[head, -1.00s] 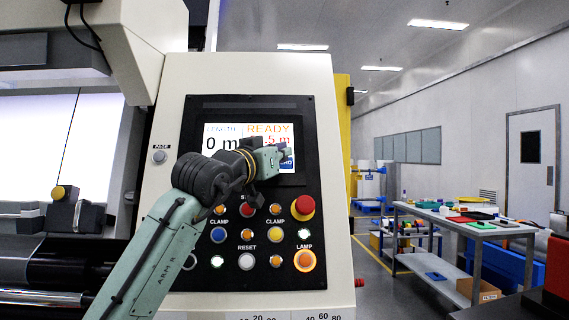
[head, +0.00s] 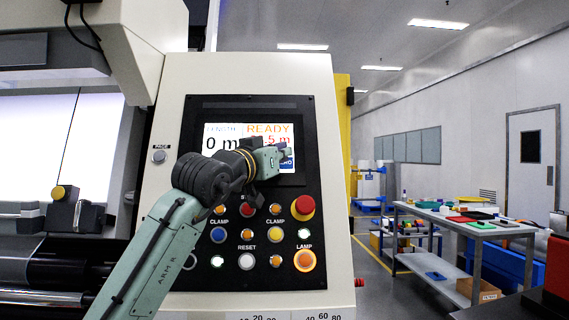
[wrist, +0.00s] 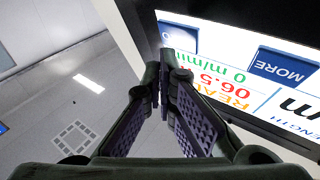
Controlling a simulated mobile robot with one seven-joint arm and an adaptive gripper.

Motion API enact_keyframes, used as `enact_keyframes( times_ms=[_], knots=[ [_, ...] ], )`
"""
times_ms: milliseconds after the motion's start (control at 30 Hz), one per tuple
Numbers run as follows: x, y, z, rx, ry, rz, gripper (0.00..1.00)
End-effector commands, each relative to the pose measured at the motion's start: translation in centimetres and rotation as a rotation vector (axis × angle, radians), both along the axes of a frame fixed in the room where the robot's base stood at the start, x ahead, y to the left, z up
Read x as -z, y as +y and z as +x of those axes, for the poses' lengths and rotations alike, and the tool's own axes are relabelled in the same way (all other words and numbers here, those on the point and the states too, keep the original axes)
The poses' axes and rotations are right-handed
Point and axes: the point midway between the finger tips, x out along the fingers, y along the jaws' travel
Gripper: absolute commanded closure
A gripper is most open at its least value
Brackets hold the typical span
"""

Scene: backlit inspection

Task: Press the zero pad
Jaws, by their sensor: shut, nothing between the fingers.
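The touch screen (head: 222,162) on the control panel is lit and shows READY and a length of 0 m. The blue zero pad (head: 289,165) is at its lower right corner, its label partly covered by my gripper (head: 283,153).
Below the screen are several coloured buttons, including a red mushroom button (head: 303,207) and a lit orange lamp button (head: 304,260). A roller machine (head: 60,270) stands at the left. A table (head: 465,227) with trays stands at the right, with floor between.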

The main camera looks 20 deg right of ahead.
Motion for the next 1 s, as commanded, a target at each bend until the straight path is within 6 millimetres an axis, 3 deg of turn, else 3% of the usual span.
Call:
enact_keyframes(
  times_ms=[1000],
  knots=[
    [0.4, -0.3, 1.1, 0.0, 0.001, -0.001, 1.0]
  ],
)
